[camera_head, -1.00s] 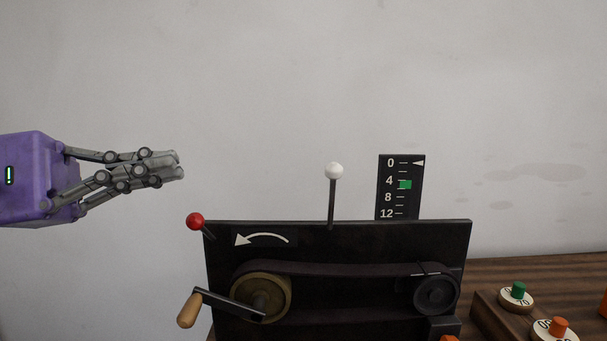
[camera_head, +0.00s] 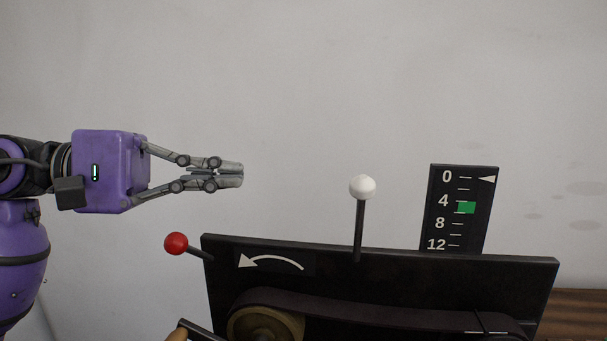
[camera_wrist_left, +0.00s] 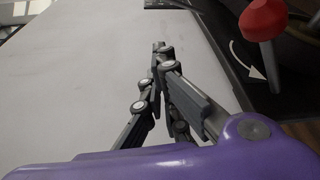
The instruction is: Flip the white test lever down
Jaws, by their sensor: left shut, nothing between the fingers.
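The white test lever (camera_head: 362,188) stands upright at the top edge of the black panel (camera_head: 400,275), a white ball on a dark rod. My left gripper (camera_head: 242,175) is shut and empty, pointing right. In the head view it is left of the white ball at nearly the same height, with a clear gap between them. The left wrist view shows its fingers (camera_wrist_left: 160,45) closed together. The white lever does not show in that view. My right gripper is not in view.
A red-knobbed lever (camera_head: 176,243) sticks out at the panel's upper left, below my left gripper; its knob also shows in the left wrist view (camera_wrist_left: 263,18). A scale (camera_head: 455,225) with a green mark stands behind the panel, right of the white lever. A belt runs across the panel.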

